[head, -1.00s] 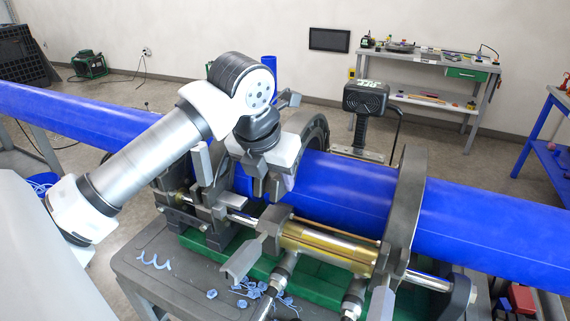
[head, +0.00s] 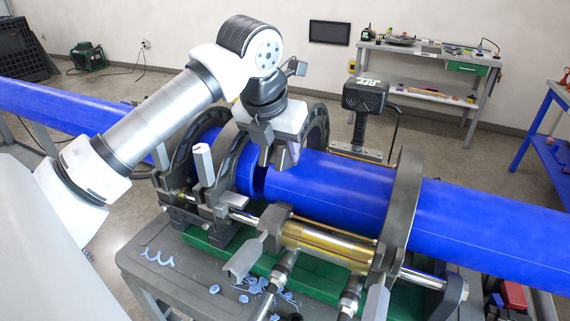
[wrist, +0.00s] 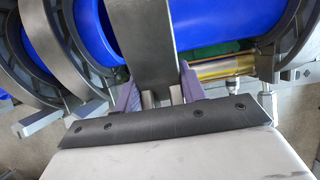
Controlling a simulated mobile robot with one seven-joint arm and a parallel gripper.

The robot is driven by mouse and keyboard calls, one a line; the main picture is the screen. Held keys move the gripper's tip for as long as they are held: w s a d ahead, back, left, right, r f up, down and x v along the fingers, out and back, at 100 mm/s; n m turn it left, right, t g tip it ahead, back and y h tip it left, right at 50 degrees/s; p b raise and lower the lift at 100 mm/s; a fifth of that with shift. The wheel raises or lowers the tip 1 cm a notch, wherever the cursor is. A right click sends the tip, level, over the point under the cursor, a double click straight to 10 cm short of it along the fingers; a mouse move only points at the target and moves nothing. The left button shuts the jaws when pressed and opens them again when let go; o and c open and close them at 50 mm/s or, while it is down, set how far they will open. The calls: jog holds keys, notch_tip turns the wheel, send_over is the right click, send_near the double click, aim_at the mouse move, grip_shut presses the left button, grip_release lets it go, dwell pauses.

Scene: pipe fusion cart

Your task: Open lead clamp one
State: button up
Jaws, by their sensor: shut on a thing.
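My gripper (head: 280,156) is above the blue pipe (head: 335,190), near a gap between two pipe ends. In the wrist view its purple fingers (wrist: 160,92) are shut on a flat grey bar (wrist: 155,45), which runs up from between them. The bar appears to be part of a clamp; its far end and hinge are not clear. Dark arched clamp rings (head: 185,137) stand around the pipe at left. Another arched ring (head: 319,125) rises just behind my gripper. A grey clamp (head: 404,205) encircles the pipe at right. Which one is lead clamp one cannot be told.
Brass cylinders (head: 330,245) and steel rods lie in front of the pipe, with a grey paddle handle (head: 245,258). Blue shavings (head: 262,290) lie on the cart top (head: 165,268). A dark upright tool (head: 365,97) stands behind the pipe. A workbench (head: 425,60) is at the back.

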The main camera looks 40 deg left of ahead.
jog(key=shift+w+a+r+p, duration=0.1)
jog(key=shift+w+r+p, duration=0.1)
jog(key=shift+w+r, duration=0.25)
jog(key=shift+w+a+r+p, duration=0.1)
jog(key=shift+w+r+p, duration=0.1)
jog(key=shift+r, duration=0.45)
jog(key=shift+w+a+r+p, duration=0.1)
jog(key=shift+w+r+p, duration=0.75)
jog(key=shift+r, duration=0.3)
jog(key=shift+w+a+r, duration=0.2)
jog(key=shift+w+r, duration=0.55)
jog(key=shift+w+a+r, duration=0.2)
jog(key=shift+w+r, duration=0.5)
jog(key=shift+w, duration=0.1)
jog(key=shift+w+a+r, duration=0.15)
jog(key=shift+w+r, duration=0.5)
jog(key=shift+w, duration=0.1)
jog(key=shift+w+a+r, duration=0.1)
jog(key=shift+w+r, duration=0.1)
jog(key=shift+w, duration=0.1)
jog(key=shift+w+r, duration=0.1)
